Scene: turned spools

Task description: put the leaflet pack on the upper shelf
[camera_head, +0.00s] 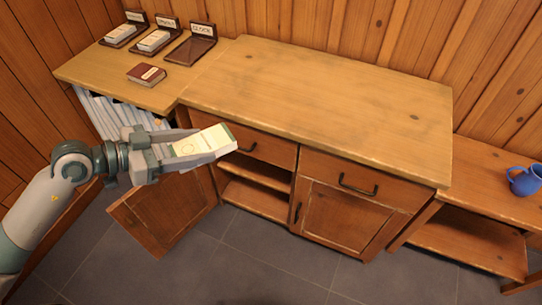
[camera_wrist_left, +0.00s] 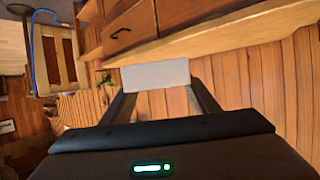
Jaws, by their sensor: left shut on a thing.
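The leaflet pack (camera_head: 205,143), a cream block with a green edge, is in my left gripper (camera_head: 178,150) in the head view. The gripper is shut on one end of it, and the pack is in the air in front of the cabinet. In the left wrist view the pack (camera_wrist_left: 155,75) is a plain pale block between the fingertips. The cabinet's left side is open and shows an upper shelf (camera_head: 262,172) and a lower board (camera_head: 255,199). The pack and gripper hide part of the opening's left side. My right gripper is not in view.
The open cabinet door (camera_head: 165,215) swings out to the left, below my left gripper. The cabinet top (camera_head: 320,95) is bare. A side counter holds a dark red box (camera_head: 147,75) and labelled stands (camera_head: 190,50). A blue mug (camera_head: 524,180) stands on the right bench.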

